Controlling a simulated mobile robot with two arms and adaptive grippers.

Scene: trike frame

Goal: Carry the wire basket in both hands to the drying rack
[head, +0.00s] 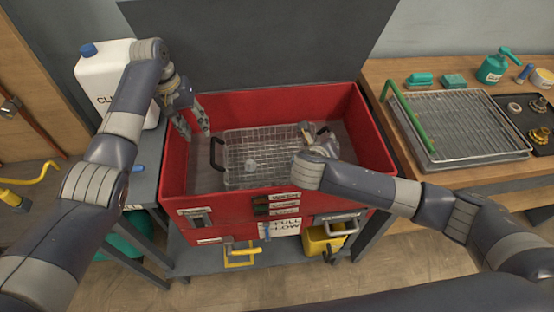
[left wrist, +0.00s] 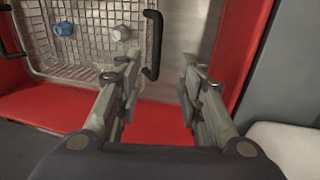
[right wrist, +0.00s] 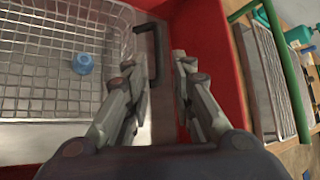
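The wire basket (head: 262,172) sits inside the red tub (head: 178,165), with a black handle at each end. A blue part (right wrist: 82,64) and a grey part (left wrist: 121,33) lie in it. My left gripper (head: 192,127) is open above the tub's left side, near the left handle (left wrist: 152,45) but apart from it. My right gripper (right wrist: 162,75) is open, with the right handle (right wrist: 153,45) showing between its fingertips; I cannot tell whether they touch it. My right arm hides part of the basket in the head view. The drying rack (head: 465,125) stands on the right bench.
A green bar (head: 408,118) runs along the rack's left edge, beside the tub. A white jug (head: 95,85) stands left of the tub. A green spray bottle (head: 492,66) and a dark tray (head: 515,112) with small parts are around the rack. The rack's top is clear.

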